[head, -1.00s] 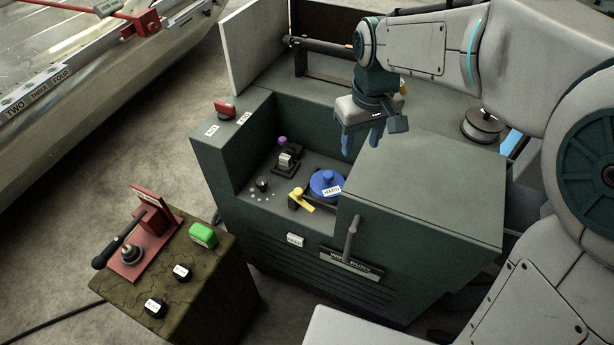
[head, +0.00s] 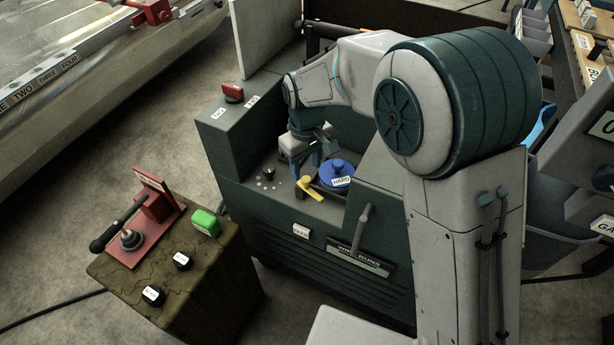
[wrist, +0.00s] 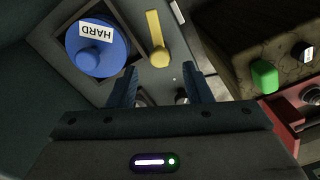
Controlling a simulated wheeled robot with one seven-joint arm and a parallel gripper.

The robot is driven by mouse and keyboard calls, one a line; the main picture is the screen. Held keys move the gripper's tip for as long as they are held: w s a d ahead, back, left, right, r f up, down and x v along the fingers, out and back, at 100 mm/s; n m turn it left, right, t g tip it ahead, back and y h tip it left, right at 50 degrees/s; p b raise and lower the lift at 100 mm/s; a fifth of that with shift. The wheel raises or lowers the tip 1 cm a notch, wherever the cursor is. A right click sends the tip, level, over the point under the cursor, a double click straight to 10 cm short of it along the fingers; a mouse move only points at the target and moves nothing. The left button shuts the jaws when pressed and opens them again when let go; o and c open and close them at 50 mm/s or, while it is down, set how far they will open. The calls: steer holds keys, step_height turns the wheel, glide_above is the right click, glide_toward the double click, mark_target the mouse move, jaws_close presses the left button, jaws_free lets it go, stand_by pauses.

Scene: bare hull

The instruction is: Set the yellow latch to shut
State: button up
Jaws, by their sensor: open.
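The yellow latch (head: 311,187) is a small lever with a round knob end, on the recessed shelf of the dark green machine (head: 270,225), just left of the blue "HARD" dial (head: 337,173). In the wrist view the latch (wrist: 157,40) lies beyond the fingertips, beside the blue dial (wrist: 97,46). My gripper (head: 316,158) is down in the recess, behind the latch. In the wrist view my gripper (wrist: 163,78) is open and empty, with the latch's knob end close ahead between the finger lines. I cannot tell whether they touch.
A red switch (head: 233,92) sits on the machine's left top. A grey lever (head: 361,225) stands at its front. The brown stand (head: 215,265) holds a green button (head: 206,222), black knobs and a red lever fixture (head: 140,230). The recess walls leave little room around my gripper.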

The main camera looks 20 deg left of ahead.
mark_target(306, 179)
steer(key=shift+f, duration=2.05)
jaws_close()
